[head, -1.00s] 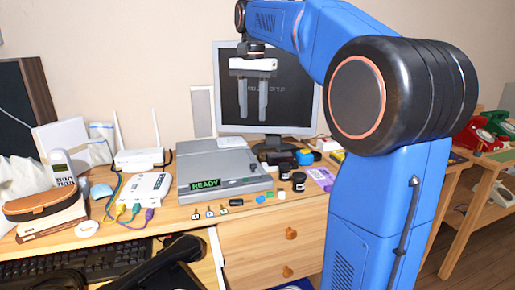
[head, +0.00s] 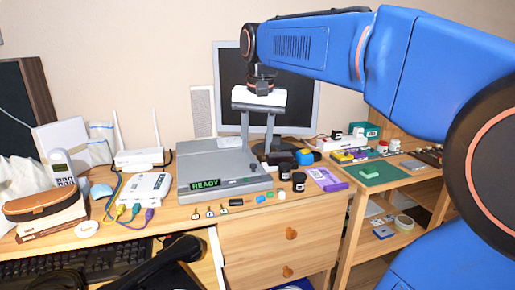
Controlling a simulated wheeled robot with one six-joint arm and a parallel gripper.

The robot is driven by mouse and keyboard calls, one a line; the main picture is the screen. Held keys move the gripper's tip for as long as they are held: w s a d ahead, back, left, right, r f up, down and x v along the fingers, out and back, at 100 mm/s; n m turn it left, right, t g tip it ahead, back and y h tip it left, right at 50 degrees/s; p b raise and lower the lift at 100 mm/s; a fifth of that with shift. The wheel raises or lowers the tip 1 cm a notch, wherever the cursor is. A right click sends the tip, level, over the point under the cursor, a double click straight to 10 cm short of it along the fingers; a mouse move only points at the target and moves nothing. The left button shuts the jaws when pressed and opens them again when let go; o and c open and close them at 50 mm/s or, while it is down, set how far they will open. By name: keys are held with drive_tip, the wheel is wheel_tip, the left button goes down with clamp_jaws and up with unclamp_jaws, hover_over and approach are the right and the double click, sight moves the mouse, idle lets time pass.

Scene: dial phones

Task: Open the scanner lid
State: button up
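The scanner is a flat grey box with its lid (head: 210,158) down. It stands on the wooden desk, and a green READY display (head: 206,184) shows on its front. A small dark spot or knob shows near the lid's right edge. My gripper (head: 257,146) points downward with its two grey fingers apart and nothing between them. It is over the back right part of the scanner, in front of the monitor; whether it touches the lid I cannot tell. The fingers partly cover the scanner's back right corner.
The monitor (head: 300,110) stands behind. Dark jars (head: 298,181) and small bottles are right of the scanner. A white router (head: 147,187) with cables is on its left. Small keys and coloured items lie in front. A shelf with a green mat (head: 385,172) is at right.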

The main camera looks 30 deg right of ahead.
drive_tip(key=shift+s+a+f, duration=0.2)
drive_tip(key=shift+s+f, duration=0.35)
drive_tip(key=shift+s, duration=0.1)
drive_tip(key=s+a+f+n+t, duration=0.3)
drive_tip(key=s+f+n, duration=0.4)
drive_tip(key=s+f, duration=1)
wheel_tip(320, 180, down, 4)
drive_tip(key=shift+s+a+r, duration=0.1)
drive_tip(key=shift+s+a, duration=0.1)
drive_tip(key=shift+a, duration=0.4)
drive_tip(key=shift+d, duration=0.1)
